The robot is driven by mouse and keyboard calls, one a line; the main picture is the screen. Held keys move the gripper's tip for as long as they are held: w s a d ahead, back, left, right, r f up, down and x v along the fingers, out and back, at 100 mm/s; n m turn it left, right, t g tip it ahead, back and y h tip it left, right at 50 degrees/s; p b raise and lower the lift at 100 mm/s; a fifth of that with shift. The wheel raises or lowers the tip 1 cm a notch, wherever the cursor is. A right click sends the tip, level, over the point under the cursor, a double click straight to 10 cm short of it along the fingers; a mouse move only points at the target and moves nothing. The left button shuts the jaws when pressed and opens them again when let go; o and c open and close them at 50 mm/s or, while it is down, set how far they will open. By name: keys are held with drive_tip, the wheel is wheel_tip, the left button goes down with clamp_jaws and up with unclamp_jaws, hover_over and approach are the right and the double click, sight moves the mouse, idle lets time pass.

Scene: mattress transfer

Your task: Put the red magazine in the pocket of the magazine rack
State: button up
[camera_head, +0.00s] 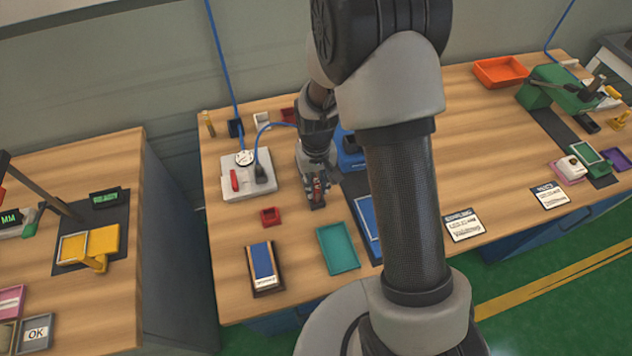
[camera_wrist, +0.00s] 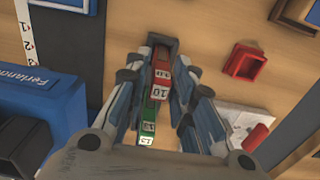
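My gripper (camera_wrist: 163,78) points down over the table, its two fingers spread to either side of a small red block (camera_wrist: 161,80). The block has a white label and looks like the red magazine. A green block (camera_wrist: 148,127) with a similar label is in line with it, nearer the palm in the wrist view. A dark grey holder end (camera_wrist: 162,42) is just beyond the red block; I cannot tell whether it is the magazine rack. I see no clear finger contact with the red block. In the head view my gripper (camera_head: 317,190) hides most of this.
A small red tray (camera_head: 270,216), a teal tray (camera_head: 338,248) and a blue-and-wood tray (camera_head: 263,267) lie towards the front edge. A white board (camera_head: 247,185) with a red switch is at left; a blue box (camera_head: 349,150) is behind. Bare wood lies between.

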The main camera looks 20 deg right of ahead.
drive_tip(key=shift+o, duration=1)
drive_tip(key=s+r+t+p, duration=0.1)
drive_tip(key=s+r+p, duration=0.25)
drive_tip(key=r, duration=1.75)
drive_tip(key=s+r+t, duration=0.1)
drive_tip(key=s+r, duration=0.4)
drive_tip(key=s, duration=0.4)
drive_tip(key=s+r+t, duration=0.2)
drive_tip(key=s+r, duration=0.4)
drive_tip(key=s, duration=0.3)
drive_tip(key=shift+r+t, duration=0.25)
drive_tip(key=shift+t, duration=0.05)
